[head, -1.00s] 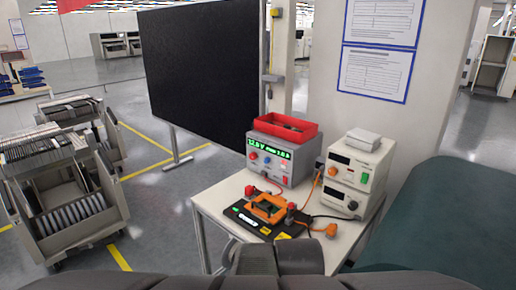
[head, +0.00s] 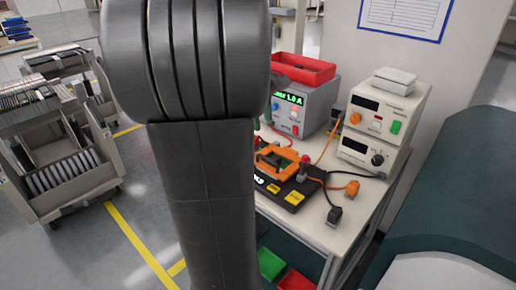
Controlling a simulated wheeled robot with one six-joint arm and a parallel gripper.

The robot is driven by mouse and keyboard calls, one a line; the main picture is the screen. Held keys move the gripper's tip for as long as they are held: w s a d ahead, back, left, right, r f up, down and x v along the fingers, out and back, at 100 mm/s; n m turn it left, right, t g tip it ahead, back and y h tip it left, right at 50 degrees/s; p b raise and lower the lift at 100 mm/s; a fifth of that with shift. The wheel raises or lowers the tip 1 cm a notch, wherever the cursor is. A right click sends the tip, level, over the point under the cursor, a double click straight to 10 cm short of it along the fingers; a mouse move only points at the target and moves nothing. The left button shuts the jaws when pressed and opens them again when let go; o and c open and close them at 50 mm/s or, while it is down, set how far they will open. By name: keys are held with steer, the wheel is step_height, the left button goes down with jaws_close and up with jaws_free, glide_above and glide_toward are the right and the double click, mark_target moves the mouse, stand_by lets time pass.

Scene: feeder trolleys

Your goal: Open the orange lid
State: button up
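The orange lid (head: 274,160) is a frame-like piece on a black test fixture (head: 292,196) with yellow labels, on the white table (head: 345,216). A red knob (head: 304,161) stands at its right side. I cannot tell from this view whether the lid is fully down. My dark arm link stands upright in front and hides the left part of the fixture and table. My gripper is not in this view.
A grey power supply (head: 318,110) carries a red bin (head: 302,69). White instruments (head: 379,123) stand to its right. An orange cable plug (head: 347,188) and a black plug (head: 334,215) lie by the fixture. Green (head: 270,264) and red (head: 295,280) bins sit below.

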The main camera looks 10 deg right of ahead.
mark_target(268, 159)
steer(key=f, duration=0.4)
steer(key=w+d+f, duration=0.1)
steer(key=f, duration=0.4)
steer(key=d+f, duration=0.1)
steer(key=f, duration=0.3)
steer(key=shift+w+f+b, duration=0.15)
steer(key=shift+w+b, duration=0.05)
steer(key=shift+b, duration=0.2)
steer(key=shift+c, duration=0.2)
jaws_close()
